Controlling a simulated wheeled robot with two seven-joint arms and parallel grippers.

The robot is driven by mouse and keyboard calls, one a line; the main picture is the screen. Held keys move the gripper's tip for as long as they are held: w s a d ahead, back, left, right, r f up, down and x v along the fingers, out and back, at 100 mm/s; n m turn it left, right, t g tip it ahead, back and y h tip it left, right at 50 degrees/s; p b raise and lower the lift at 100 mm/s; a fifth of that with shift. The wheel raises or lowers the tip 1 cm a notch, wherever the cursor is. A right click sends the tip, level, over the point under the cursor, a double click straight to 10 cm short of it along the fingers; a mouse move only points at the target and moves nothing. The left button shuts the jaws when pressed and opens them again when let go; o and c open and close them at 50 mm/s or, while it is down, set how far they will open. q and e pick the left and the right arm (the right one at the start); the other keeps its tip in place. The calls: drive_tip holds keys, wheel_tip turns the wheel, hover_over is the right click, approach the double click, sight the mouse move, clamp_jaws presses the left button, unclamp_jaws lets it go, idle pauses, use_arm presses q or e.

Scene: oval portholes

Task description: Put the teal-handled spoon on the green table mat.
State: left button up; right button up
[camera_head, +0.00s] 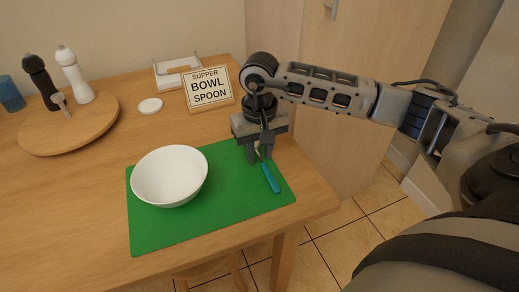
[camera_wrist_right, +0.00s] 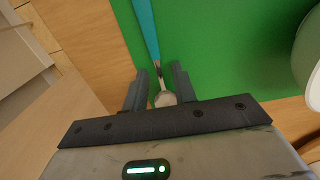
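The teal-handled spoon (camera_head: 270,178) lies over the right part of the green table mat (camera_head: 190,225), its handle toward the mat's right front corner. It appears to rest on the mat. My right gripper (camera_head: 261,157) is low over the spoon's bowl end at the mat's far right edge. In the right wrist view the spoon's metal bowl (camera_wrist_right: 164,99) and neck lie between the two fingers (camera_wrist_right: 160,76), with gaps on both sides, so the gripper looks open. The teal handle (camera_wrist_right: 146,25) extends beyond the fingertips over green. My left gripper is not in view.
A white bowl (camera_head: 170,177) stands on the mat left of the spoon. A "SUPPER BOWL SPOON" sign (camera_head: 208,88), a white disc (camera_head: 150,106) and a round wooden board (camera_head: 85,133) with shakers stand behind. The table's right edge is close to the mat.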

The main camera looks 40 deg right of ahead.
sight(260, 156)
drive_tip(key=shift+r, duration=0.4)
wheel_tip(260, 156, up, 12)
drive_tip(key=shift+f+p, duration=0.2)
drive_tip(key=shift+p, duration=0.15)
idle(0.4)
